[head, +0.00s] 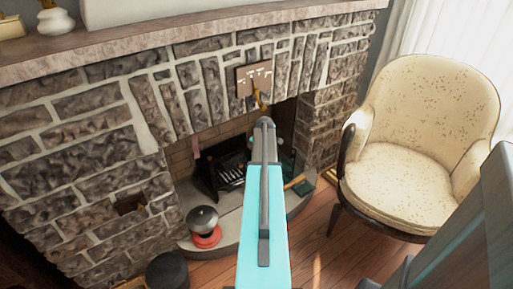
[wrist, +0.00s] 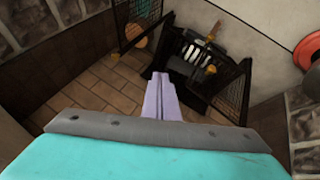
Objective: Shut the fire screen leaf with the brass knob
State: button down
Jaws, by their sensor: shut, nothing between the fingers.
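The fire screen stands in the hearth opening, with dark mesh leaves. In the wrist view one leaf (wrist: 235,88) stands at an angle at right, and another mesh leaf (wrist: 138,14) stands at upper left. Small gold-orange spots show by the left leaf and near the grate; I cannot tell which is the brass knob. In the head view a dark leaf (head: 208,176) shows left of my arm. My gripper (wrist: 161,78) is shut and empty, its lavender fingers pointing into the space between the leaves, apart from both as far as I see. My arm hides it in the head view.
A black grate (head: 231,170) sits in the fireplace. A kettle-like pot (head: 202,217) on a red base (head: 206,238) stands on the hearth at left. A cream armchair (head: 412,175) stands at right. Stone walls and a mantel (head: 165,45) frame the opening.

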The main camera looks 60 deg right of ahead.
jog(key=w+a+m+t+b, duration=0.3)
jog(key=a+m+t+b, duration=0.5)
jog(key=m, duration=0.7)
jog(key=s+a+f+m+h+b, duration=0.1)
jog(key=s+a+f+m+b, duration=0.1)
jog(key=s+f+m+b, duration=0.5)
jog(key=shift+s+f+h+b, duration=0.3)
jog(key=shift+s+f+b, duration=0.25)
jog(key=shift+f+b, duration=2.55)
jog(key=shift+r+b, duration=0.7)
